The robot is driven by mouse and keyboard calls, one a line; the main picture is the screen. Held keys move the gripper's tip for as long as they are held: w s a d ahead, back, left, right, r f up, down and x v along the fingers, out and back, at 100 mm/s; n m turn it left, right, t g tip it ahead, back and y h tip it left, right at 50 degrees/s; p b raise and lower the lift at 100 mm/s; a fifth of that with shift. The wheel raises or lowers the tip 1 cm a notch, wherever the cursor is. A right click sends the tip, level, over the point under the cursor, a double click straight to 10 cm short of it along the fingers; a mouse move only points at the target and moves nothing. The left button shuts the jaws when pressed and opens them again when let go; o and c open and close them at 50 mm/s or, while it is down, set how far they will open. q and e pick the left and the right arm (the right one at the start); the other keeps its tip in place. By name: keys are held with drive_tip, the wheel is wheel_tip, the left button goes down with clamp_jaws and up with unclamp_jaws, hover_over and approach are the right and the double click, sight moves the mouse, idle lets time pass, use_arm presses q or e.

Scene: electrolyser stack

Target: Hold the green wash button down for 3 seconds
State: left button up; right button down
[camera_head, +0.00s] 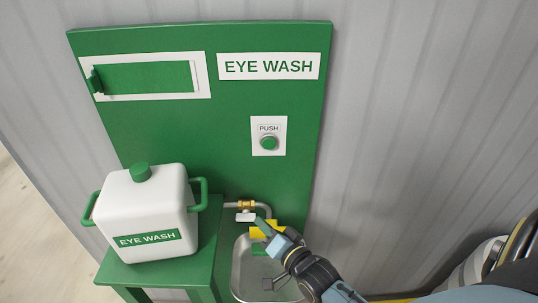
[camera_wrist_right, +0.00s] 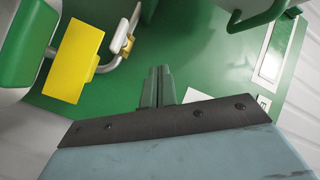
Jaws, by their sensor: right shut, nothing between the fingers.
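The round green button (camera_head: 269,143) sits on a white plate marked PUSH (camera_head: 269,125), fixed to the green panel (camera_head: 200,135). Nothing covers it in the head view; I cannot make it out in the right wrist view. My right gripper (camera_head: 262,225) is below the button, in front of the tap and above the basin, clear of the button. Its two fingers (camera_wrist_right: 158,86) are together and empty in the right wrist view, with the green panel behind them. My left gripper is not in view.
A white tank (camera_head: 145,210) with green handles stands on a green stand at left. A metal basin (camera_head: 240,275) with a brass-fitted tap (camera_head: 246,205) and yellow part (camera_head: 258,231) lies below the panel; that part also shows in the wrist view (camera_wrist_right: 75,60). Bare corrugated wall (camera_head: 430,130) is at right.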

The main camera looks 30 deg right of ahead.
wheel_tip(320, 180, up, 14)
drive_tip(key=d+m+t+p, duration=0.1)
drive_tip(key=d+m+t, duration=0.1)
drive_tip(key=m+t, duration=0.4)
drive_tip(key=shift+d+t, duration=0.35)
drive_tip(key=shift+t, duration=0.45)
drive_tip(key=shift+f, duration=0.1)
drive_tip(key=b, duration=0.3)
approach(266, 141)
wheel_tip(266, 141, up, 3)
drive_tip(key=w+a, duration=0.2)
drive_tip(key=w, duration=0.1)
drive_tip(key=shift+w+d+r, duration=0.3)
drive_tip(key=shift+w+d, duration=0.1)
drive_tip(key=shift+w, duration=0.1)
drive_tip(key=shift+w+b, duration=0.1)
drive_tip(key=shift+b, duration=0.25)
drive_tip(key=shift+w+d, duration=0.2)
drive_tip(key=shift+w, duration=0.05)
drive_tip(key=shift+w+d+b, duration=0.25)
drive_tip(key=shift+w+b, duration=0.05)
drive_tip(key=shift+w, duration=0.1)
idle(3.3)
